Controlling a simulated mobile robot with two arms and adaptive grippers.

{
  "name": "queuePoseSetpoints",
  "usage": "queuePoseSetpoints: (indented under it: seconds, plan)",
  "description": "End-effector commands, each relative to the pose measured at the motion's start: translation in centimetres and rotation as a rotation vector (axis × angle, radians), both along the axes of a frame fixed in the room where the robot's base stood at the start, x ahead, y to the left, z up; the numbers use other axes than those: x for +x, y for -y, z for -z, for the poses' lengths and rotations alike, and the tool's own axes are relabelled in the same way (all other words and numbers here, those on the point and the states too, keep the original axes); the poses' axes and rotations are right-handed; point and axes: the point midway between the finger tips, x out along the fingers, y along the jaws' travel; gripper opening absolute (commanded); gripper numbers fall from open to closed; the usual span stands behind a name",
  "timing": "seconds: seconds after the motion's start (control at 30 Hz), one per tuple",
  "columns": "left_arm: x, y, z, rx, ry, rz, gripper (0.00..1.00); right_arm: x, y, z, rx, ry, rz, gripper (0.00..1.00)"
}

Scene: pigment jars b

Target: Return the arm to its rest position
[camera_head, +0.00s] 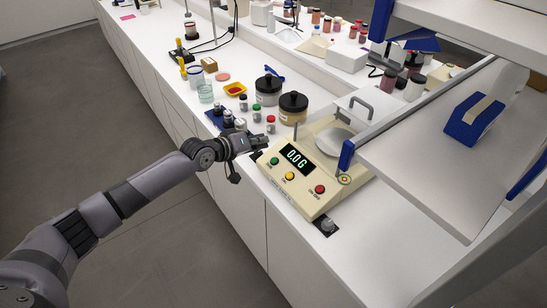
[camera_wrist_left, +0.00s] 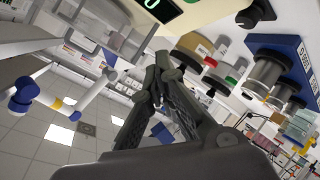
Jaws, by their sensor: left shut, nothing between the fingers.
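My left gripper (camera_head: 261,142) is at the end of the grey arm that comes in from the left. It is over the counter's front edge, just left of the cream weighing scale (camera_head: 318,184). In the left wrist view my left gripper (camera_wrist_left: 160,68) has its dark fingers together with nothing between them. I cannot tell whether it touches the counter or the scale. The scale's display reads 0.0 G. My right gripper is not in view.
Small vials, such as one with a red cap (camera_head: 270,124), stand close behind the gripper. Large black-lidded jars (camera_head: 292,107) stand further back. A white shelf panel (camera_head: 440,150) overhangs the right side. The floor (camera_head: 150,245) in front is clear.

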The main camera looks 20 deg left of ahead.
Motion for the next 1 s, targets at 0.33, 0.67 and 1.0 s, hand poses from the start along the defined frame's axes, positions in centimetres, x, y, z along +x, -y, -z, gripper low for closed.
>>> queuePoseSetpoints:
  seconds: [0.33,0.67,1.0]
  plan:
    - [0.0,0.0,0.0,0.000,0.000,0.000,0.00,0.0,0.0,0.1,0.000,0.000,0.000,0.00]
    - [-2.0,2.4,1.7,0.032,-0.022,0.053,0.00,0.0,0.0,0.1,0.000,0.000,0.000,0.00]
    - [-18.7,12.4,8.8,0.350,-0.115,0.356,0.00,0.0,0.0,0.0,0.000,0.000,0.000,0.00]
